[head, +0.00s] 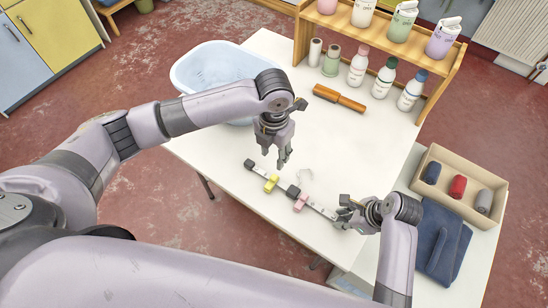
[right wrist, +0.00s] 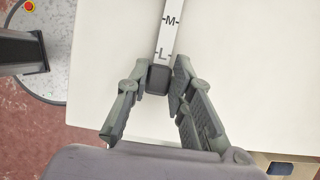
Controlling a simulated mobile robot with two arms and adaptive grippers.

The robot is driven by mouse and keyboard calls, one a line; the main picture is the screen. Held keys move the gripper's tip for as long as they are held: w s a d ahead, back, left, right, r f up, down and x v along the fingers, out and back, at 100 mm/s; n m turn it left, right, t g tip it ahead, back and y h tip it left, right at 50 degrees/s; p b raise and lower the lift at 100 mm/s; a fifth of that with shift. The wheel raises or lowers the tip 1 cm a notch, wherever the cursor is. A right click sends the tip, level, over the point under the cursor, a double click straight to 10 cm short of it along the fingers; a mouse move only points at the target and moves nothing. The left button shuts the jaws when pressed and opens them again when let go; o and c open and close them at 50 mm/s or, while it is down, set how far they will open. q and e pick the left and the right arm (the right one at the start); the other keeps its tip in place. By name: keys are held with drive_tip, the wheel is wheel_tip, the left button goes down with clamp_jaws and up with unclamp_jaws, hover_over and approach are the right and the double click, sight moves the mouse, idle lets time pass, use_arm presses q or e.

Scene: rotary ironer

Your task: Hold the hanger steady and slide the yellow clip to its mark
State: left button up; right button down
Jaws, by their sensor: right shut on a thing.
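The hanger is a pale bar (head: 320,208) with black ends and a black middle block, lying on the white table. In the right wrist view its bar (right wrist: 168,38) shows the marks M and L. The yellow clip (head: 271,183) sits on the left half of the bar, and a pink clip (head: 300,203) sits right of the middle block. My right gripper (head: 346,212) is shut on the black end cap (right wrist: 158,79) at the bar's right end. My left gripper (head: 277,163) is above the bar near the yellow clip, pointing down, fingers apart and empty.
A pale blue basin (head: 192,70) stands at the table's back left. A cardboard box (head: 430,160) with rolled cloths and folded blue cloth (head: 440,240) are at the right.

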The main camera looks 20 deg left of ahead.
idle(0.3)
drive_tip(key=c, duration=1.3)
unclamp_jaws()
